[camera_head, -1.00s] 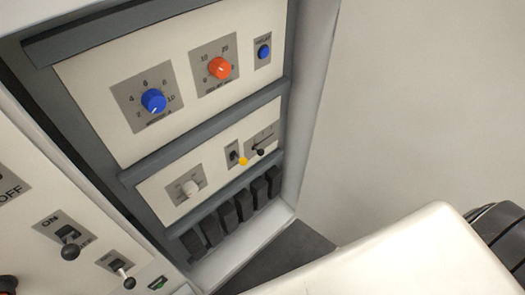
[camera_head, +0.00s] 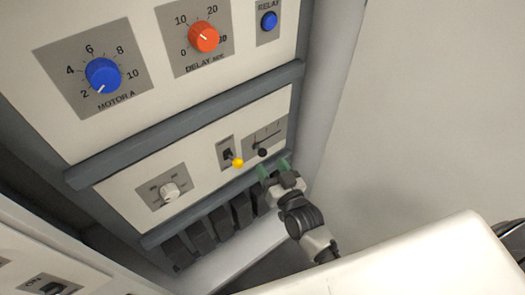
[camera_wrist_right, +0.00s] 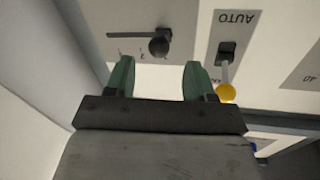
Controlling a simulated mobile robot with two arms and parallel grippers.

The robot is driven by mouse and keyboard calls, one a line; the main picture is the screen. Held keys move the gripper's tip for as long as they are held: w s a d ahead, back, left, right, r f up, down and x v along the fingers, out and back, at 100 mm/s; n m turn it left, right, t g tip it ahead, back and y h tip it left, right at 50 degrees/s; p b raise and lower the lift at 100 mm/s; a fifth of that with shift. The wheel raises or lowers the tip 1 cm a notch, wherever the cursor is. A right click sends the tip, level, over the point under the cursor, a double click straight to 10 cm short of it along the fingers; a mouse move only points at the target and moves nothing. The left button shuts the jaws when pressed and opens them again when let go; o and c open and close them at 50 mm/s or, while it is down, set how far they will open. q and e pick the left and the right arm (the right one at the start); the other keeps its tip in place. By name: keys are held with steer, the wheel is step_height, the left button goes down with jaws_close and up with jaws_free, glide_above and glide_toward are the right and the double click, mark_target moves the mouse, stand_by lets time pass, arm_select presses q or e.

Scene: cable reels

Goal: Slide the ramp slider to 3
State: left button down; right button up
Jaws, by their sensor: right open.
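The ramp slider is a small panel with a dark slot and a black round knob (camera_head: 262,152), on the lower white panel at its right end. In the right wrist view its black knob (camera_wrist_right: 159,47) sits at the right end of the slot, beside small numerals. My right gripper (camera_head: 275,170) is open and empty, with green fingers just below the slider. In the right wrist view the two fingertips (camera_wrist_right: 156,68) are apart, with the knob ahead of the gap; no contact shows. My left gripper is not in view.
A toggle switch with a yellow tip (camera_head: 237,163) stands just left of the slider, close to one finger in the wrist view. A white knob (camera_head: 170,191) is further left. Blue (camera_head: 103,75) and orange (camera_head: 204,37) knobs are above. Black blocks (camera_head: 222,222) line the bottom.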

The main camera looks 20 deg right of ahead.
mark_target(262, 152)
steer(key=w, duration=0.6)
steer(key=shift+w+a+f, duration=0.1)
steer(key=shift+w+a, duration=0.05)
steer(key=shift+a, duration=0.25)
steer(key=shift+c, duration=0.3)
jaws_close()
